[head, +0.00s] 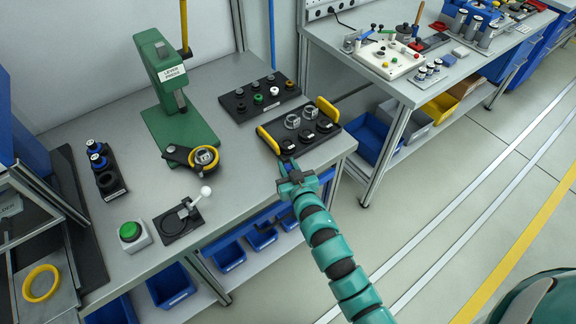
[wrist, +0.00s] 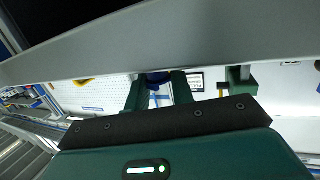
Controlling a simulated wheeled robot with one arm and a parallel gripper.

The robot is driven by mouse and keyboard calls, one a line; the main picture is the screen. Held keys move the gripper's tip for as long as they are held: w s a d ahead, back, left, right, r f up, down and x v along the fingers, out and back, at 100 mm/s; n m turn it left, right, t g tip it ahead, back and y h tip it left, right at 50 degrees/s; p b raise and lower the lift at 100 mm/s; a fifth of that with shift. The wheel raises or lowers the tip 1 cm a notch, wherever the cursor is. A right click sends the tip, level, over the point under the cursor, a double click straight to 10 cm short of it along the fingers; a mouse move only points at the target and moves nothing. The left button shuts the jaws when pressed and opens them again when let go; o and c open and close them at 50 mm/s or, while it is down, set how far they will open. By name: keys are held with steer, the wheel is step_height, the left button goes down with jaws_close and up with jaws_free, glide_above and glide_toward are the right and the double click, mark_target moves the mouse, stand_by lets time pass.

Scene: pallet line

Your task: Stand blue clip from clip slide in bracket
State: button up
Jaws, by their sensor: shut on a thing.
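In the head view my gripper (head: 290,173) is at the end of the teal arm, by the front edge of the bench, just in front of a black tray with yellow handles. It is shut on a small blue piece (head: 287,163), taken as the blue clip. In the wrist view the dark blue piece (wrist: 158,79) sits between the two green fingers (wrist: 157,92), its far part hidden by a grey band across the picture. Its tilt is too small to tell. I cannot surely pick out the clip slide or the bracket.
The black tray (head: 312,143) holds several rings and dark parts. Behind it is a black block (head: 237,112) with small pegs. A green lever press (head: 163,120), a lever plate (head: 180,224) and a green button (head: 130,231) stand leftward. Bench top between press and tray is clear.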

steer(key=shift+f, duration=0.2)
steer(key=shift+f, duration=0.1)
steer(key=shift+f, duration=0.15)
steer(key=o, duration=0.9)
steer(key=shift+o, duration=0.2)
steer(key=shift+r, duration=0.2)
